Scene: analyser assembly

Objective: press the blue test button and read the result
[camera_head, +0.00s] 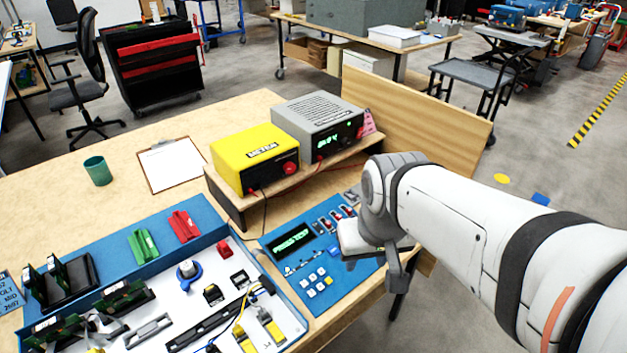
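A blue control panel (290,272) lies on the wooden bench. Its dark display (292,240) shows green text that looks like "PRESS TEST". Several white keys (318,280) sit below the display, and a row of small red-topped switches (330,220) sits to its upper right. A small bright blue patch (334,251), which may be the blue button, shows just left of my gripper. My gripper (376,258) hangs over the panel's right edge, pointing down. My wrist and gripper hide that edge. The fingertips are not clear, and I cannot tell contact with the panel.
A yellow meter (255,158) and a grey unit (318,122) with a green readout stand on a wooden shelf behind the panel. An open blue-edged case (290,325) of parts lies to the left.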

